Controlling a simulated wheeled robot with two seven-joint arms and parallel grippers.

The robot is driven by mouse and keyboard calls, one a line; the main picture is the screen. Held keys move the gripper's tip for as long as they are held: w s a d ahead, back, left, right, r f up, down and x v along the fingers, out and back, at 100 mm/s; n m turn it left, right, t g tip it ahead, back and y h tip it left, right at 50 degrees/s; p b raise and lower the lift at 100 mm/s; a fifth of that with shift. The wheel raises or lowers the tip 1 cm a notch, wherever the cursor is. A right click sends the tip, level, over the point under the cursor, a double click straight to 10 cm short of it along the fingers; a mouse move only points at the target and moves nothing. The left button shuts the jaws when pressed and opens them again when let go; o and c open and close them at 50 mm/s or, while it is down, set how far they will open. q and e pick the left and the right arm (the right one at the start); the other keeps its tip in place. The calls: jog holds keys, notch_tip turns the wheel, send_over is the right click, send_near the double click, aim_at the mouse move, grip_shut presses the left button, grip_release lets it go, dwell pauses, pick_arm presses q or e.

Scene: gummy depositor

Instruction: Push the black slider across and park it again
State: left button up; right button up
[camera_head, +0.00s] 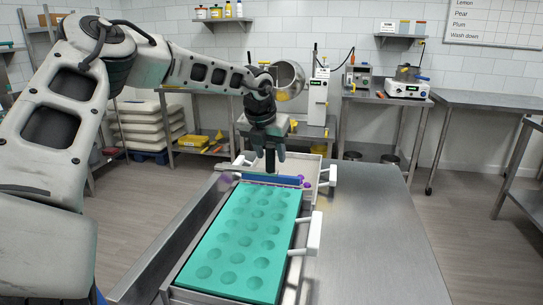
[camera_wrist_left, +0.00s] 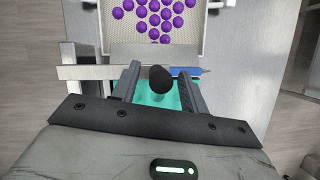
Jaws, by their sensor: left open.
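My left gripper (camera_head: 270,163) points down at the far end of the teal mould (camera_head: 238,245) with its round cavities. In the left wrist view, its two fingers (camera_wrist_left: 161,84) are apart, and a black knob (camera_wrist_left: 160,79), which looks like the slider's grip, stands between them. Gaps show on both sides of the knob. A blue bar (camera_head: 271,179) lies across the mould's far end and shows partly at the right finger (camera_wrist_left: 188,71). The slider's lower part is hidden by the gripper. My right gripper is in neither view.
Beyond the bar is a pale tray (camera_wrist_left: 206,25) with several purple balls (camera_wrist_left: 155,14). White handles (camera_head: 314,233) stick out on the right side of the mould's frame. The steel table (camera_head: 370,240) is clear to the right.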

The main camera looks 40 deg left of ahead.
pick_arm(q)
jog(key=shift+x, duration=1.4)
grip_shut()
